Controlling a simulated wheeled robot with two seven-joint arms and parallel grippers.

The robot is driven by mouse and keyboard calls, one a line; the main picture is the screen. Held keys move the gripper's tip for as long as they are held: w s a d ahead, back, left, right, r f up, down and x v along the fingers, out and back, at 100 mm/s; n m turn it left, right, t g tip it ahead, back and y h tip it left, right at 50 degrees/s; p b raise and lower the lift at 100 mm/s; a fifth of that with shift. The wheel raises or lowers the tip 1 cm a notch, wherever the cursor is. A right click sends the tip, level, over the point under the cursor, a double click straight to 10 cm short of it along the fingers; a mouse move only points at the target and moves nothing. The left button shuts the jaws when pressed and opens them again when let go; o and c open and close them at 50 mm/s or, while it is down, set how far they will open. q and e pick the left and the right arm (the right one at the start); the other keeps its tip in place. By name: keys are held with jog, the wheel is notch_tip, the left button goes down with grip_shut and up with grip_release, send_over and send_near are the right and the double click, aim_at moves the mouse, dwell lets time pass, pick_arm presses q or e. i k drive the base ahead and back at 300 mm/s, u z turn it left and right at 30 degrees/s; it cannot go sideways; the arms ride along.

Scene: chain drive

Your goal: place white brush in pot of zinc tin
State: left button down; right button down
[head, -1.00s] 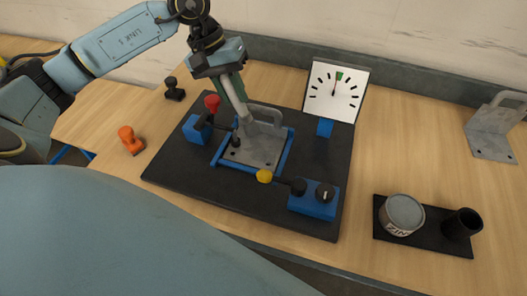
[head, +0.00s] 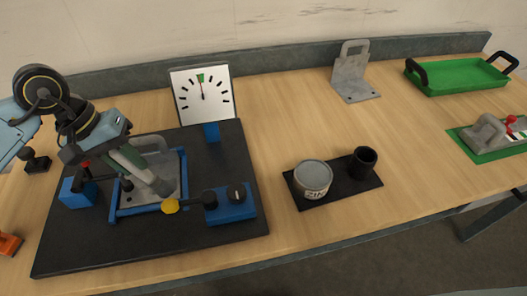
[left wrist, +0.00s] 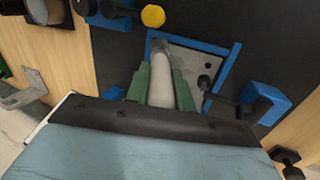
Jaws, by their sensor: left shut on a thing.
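My left gripper (head: 124,158) is at the left in the head view, over the black fixture board. Its green fingers are shut on a pale, rod-like thing, which I take as the white brush (head: 150,180); it points obliquely down to the right. In the left wrist view the brush (left wrist: 162,75) lies between the green fingers, its far end over the blue-framed metal plate. Whether it touches the plate I cannot tell. The zinc tin (head: 313,180) stands on a black tray (head: 330,196), with an upright black pot (head: 363,163) to its right. My right gripper is not in view.
The black board (head: 85,248) holds a blue-framed plate (head: 165,175), a yellow-knobbed clamp (head: 170,206) and a white dial (head: 203,95). A metal bracket (head: 355,75) and a green tray (head: 455,80) stand farther right. Bare table lies between board and black tray.

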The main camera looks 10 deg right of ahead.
aim_at(358, 171)
jog(key=u, duration=0.6)
jog(key=k, duration=0.8)
jog(key=z, duration=1.6)
jog(key=i, duration=1)
